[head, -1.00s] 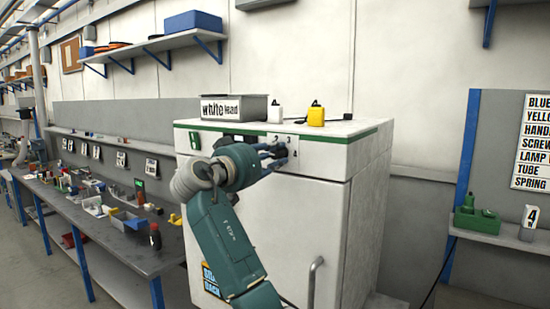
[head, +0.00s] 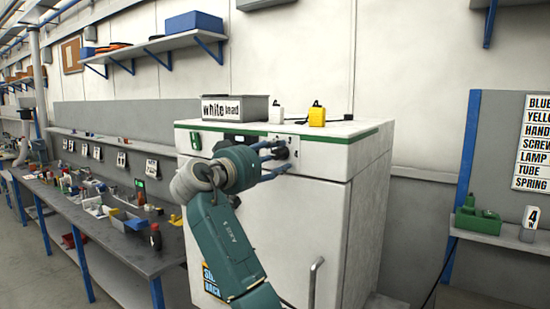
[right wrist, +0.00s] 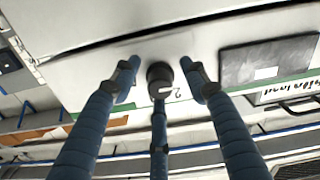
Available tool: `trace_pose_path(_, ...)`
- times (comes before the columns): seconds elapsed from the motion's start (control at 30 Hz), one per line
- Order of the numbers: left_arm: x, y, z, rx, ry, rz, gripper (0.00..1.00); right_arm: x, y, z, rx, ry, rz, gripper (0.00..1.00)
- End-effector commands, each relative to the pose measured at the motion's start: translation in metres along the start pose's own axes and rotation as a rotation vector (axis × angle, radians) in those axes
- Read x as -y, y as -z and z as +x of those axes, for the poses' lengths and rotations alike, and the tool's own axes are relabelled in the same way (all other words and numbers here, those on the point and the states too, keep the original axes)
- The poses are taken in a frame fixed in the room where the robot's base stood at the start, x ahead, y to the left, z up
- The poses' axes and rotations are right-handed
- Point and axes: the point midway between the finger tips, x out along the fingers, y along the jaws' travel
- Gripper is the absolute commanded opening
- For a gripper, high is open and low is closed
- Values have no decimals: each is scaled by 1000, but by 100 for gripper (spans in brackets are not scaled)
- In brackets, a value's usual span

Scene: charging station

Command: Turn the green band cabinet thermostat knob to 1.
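The white cabinet (head: 340,190) with a green band (head: 335,138) along its top stands at the middle. Its dark round knob (head: 282,152) is on the front panel. In the right wrist view the knob (right wrist: 160,78) shows a white mark, with a digit 2 (right wrist: 178,93) beside it. I cannot tell exactly which number the mark points to. My right gripper (head: 278,158) is in front of the knob with its blue fingers spread. The fingers (right wrist: 160,80) stand around the knob with gaps at both sides. My left gripper is not in view.
A grey bin labelled white lead (head: 262,107), a white bottle (head: 276,115) and a yellow bottle (head: 317,117) stand on the cabinet. A cluttered workbench (head: 120,245) is at left.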

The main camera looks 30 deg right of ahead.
Motion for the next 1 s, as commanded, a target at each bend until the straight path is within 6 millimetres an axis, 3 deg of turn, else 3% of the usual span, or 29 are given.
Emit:
trace_pose_path(0.27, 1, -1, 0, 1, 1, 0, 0, 0, 2, -16, -4, 0, 2, 44)
trace_pose_path(0.7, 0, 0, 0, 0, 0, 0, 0, 1, 0, -103, -1, 3, 1, 44)
trace_pose_path(1.0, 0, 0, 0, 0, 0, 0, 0, 1, 0, -121, 0, 0, -1, 44)
